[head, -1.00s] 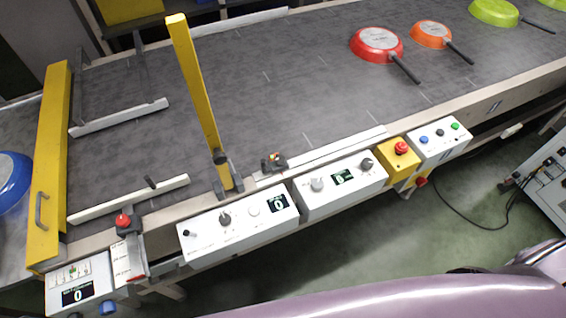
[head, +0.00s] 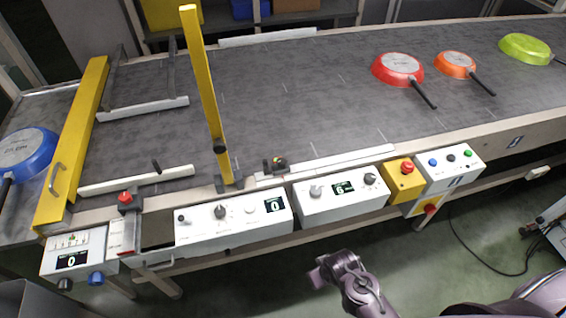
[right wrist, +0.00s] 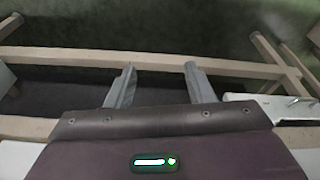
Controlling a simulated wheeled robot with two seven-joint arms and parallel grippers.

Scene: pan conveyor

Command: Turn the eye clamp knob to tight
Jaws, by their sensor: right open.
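A small dark photo-eye unit (head: 277,165) with a yellowish part sits on the conveyor's near edge, beside the foot of the yellow diverter arm. I cannot make out which small part of it is the clamp knob, or how tight it is. My right gripper (right wrist: 157,82) is open in the right wrist view, with two grey fingers apart and nothing between them. My purple arm rises at the bottom of the head view, below the control boxes and clear of the eye unit. My left gripper is not in view.
White control boxes (head: 232,222) and (head: 341,200) line the near edge, with a yellow emergency-stop box (head: 404,179) to their right. The upright yellow arm (head: 206,95) stands left of the eye unit. Red (head: 398,70), orange (head: 456,65) and green (head: 525,48) pans lie far right.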

